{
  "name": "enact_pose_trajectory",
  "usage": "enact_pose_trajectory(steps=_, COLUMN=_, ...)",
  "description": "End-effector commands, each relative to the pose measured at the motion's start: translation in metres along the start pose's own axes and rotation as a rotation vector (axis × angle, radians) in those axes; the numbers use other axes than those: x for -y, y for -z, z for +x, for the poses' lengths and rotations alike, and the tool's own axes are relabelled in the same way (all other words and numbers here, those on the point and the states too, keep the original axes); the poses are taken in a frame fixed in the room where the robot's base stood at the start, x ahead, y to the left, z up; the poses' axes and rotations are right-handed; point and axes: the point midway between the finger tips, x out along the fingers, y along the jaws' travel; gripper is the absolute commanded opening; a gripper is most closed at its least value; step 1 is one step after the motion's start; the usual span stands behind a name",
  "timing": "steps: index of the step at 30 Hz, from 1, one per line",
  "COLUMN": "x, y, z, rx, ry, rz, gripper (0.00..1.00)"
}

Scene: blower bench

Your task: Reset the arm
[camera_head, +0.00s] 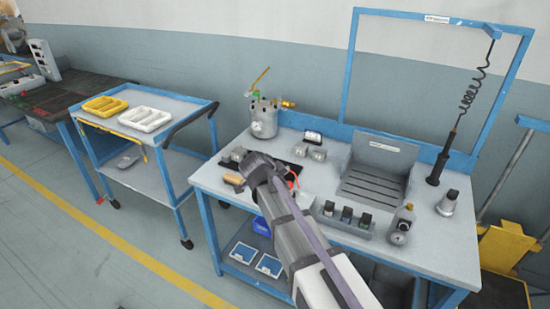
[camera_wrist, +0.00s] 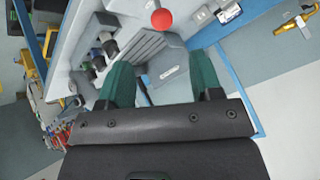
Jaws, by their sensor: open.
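My gripper shows in the wrist view (camera_wrist: 162,82) as two teal fingers spread wide with nothing held between them. Past the fingers lies the grey ribbed stand, in the wrist view (camera_wrist: 152,48), which also stands at the back of the bench in the head view (camera_head: 372,185). In the head view my arm reaches over the front left of the workbench (camera_head: 430,255), and its links hide the fingertips. A red ball (camera_wrist: 161,18) shows beyond the fingers, near the top of the wrist view.
A metal canister (camera_head: 264,120) stands at the bench's back left. A block with several dark-topped parts (camera_head: 345,217) and a gauge bottle (camera_head: 402,224) sit front right. A corded tool (camera_head: 440,160) stands upright at right. A cart (camera_head: 185,103) with yellow and white trays is at left.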

Motion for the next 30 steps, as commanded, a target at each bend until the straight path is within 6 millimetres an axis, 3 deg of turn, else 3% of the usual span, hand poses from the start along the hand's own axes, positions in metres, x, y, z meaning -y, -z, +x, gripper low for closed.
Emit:
enact_pose_trajectory(steps=4, x=-0.001, y=0.0, z=0.0, rx=0.001, ry=-0.007, rz=-0.077, gripper=0.59)
enact_pose_trajectory(steps=8, x=-0.026, y=-0.012, z=-0.006, rx=0.089, ry=-0.069, rz=-0.412, gripper=0.59)
enact_pose_trajectory(steps=11, x=-0.083, y=-0.019, z=-0.018, rx=0.275, ry=-0.111, rz=-0.767, gripper=0.59)
enact_pose_trajectory(steps=15, x=-0.177, y=-0.014, z=-0.04, rx=0.595, ry=-0.051, rz=-1.147, gripper=0.59)
enact_pose_trajectory(steps=19, x=-0.24, y=-0.001, z=-0.056, rx=0.771, ry=0.037, rz=-1.196, gripper=0.59)
enact_pose_trajectory(steps=21, x=-0.254, y=0.011, z=-0.054, rx=0.778, ry=0.031, rz=-1.142, gripper=0.59)
enact_pose_trajectory(steps=24, x=-0.256, y=0.021, z=-0.048, rx=0.773, ry=0.018, rz=-1.116, gripper=0.59)
enact_pose_trajectory(steps=30, x=-0.256, y=0.021, z=-0.047, rx=0.771, ry=0.017, rz=-1.116, gripper=0.59)
